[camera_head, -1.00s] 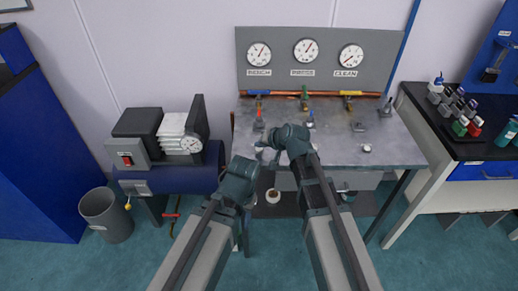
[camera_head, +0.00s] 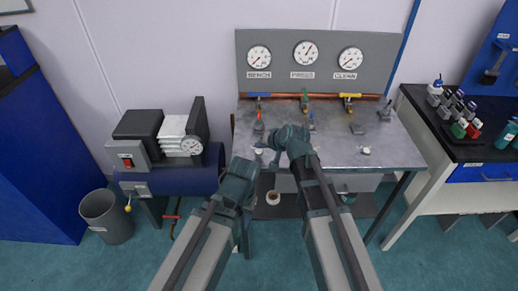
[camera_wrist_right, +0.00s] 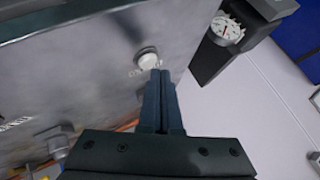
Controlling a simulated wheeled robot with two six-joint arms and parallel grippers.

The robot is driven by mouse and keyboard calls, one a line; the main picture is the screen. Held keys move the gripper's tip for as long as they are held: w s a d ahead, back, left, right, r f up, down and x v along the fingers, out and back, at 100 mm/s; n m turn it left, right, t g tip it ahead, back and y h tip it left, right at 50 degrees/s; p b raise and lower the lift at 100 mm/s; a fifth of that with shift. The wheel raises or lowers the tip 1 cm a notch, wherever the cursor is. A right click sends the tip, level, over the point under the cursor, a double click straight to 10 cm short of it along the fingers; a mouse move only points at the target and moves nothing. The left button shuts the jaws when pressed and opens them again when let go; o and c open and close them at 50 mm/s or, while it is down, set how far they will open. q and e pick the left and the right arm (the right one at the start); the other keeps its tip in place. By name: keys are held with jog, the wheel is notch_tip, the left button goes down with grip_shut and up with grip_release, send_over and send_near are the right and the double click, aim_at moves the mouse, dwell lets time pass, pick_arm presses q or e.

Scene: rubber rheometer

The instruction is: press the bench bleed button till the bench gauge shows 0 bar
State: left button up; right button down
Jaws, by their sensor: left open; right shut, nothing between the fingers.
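The bench gauge (camera_head: 259,57) is the left dial on the grey wall panel; its needle points down-left, its figures too small to read. A round white button (camera_wrist_right: 147,58) sits on the metal bench top in the right wrist view, with unreadable lettering beside it. My right gripper (camera_wrist_right: 158,73) is shut and empty, its tips at the button's edge; I cannot tell whether they press it. In the head view, my right gripper (camera_head: 266,150) is over the bench's front left, partly hiding the button area. My left gripper (camera_head: 241,168) is open, by the bench's front left edge.
The press gauge (camera_head: 305,53) and clean gauge (camera_head: 349,60) hang beside it. Valves stand along the copper pipe (camera_head: 325,96). A compressor (camera_head: 165,180) with its own dial is left of the bench. Another white button (camera_head: 365,150) is at the bench's right.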

aim_at(260, 153)
pick_arm(q)
jog(key=shift+r, duration=0.25)
pick_arm(e)
jog(key=shift+r, duration=0.3)
notch_tip(260, 153, up, 5)
jog(key=p, duration=0.5)
pick_arm(q)
notch_tip(260, 153, up, 5)
jog(key=shift+r, duration=0.1)
pick_arm(e)
jog(key=s+d+f+n+g+h, duration=0.2)
jog(key=s, duration=0.6)
jog(key=s+d+f+n+g+h, duration=0.1)
jog(key=s+f+g+h, duration=0.1)
jog(key=s, duration=0.7)
jog(key=s+d+f+n+g+h, duration=0.2)
jog(key=s+g, duration=0.1)
jog(key=s, duration=0.5)
jog(key=shift+s+d+f+n+g+h, duration=0.3)
jog(key=shift+s+g+h, duration=0.05)
jog(key=shift+g+h, duration=0.05)
pick_arm(q)
jog(key=shift+c, duration=0.5)
